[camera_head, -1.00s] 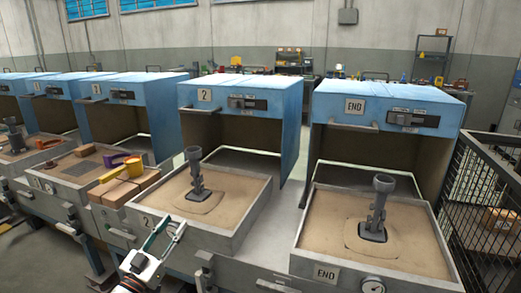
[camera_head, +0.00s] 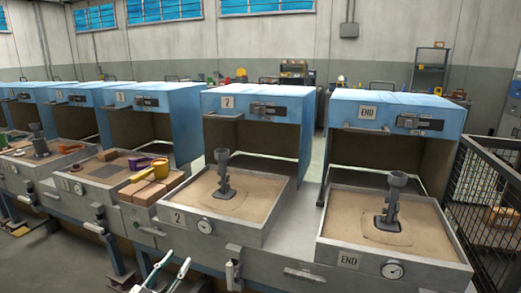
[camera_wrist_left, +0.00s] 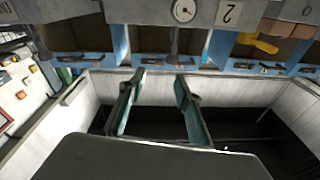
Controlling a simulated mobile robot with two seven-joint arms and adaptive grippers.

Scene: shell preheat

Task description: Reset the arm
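My left gripper (camera_head: 168,268) shows at the bottom of the head view, low in front of the station marked 2. Its two teal-lined fingers stand apart with nothing between them. In the left wrist view the fingers (camera_wrist_left: 160,105) are also spread and empty, pointing toward the row of stations. The gripper touches no object that I can see. My right gripper is in neither view.
Blue-hooded stations stand in a row with sand trays, among them tray 2 (camera_head: 258,228) and the END tray (camera_head: 450,247). Each holds a grey metal piece, one at 2 (camera_head: 223,175) and one at END (camera_head: 392,200). Bricks (camera_head: 150,190) lie left. A black mesh cage (camera_head: 480,200) stands right.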

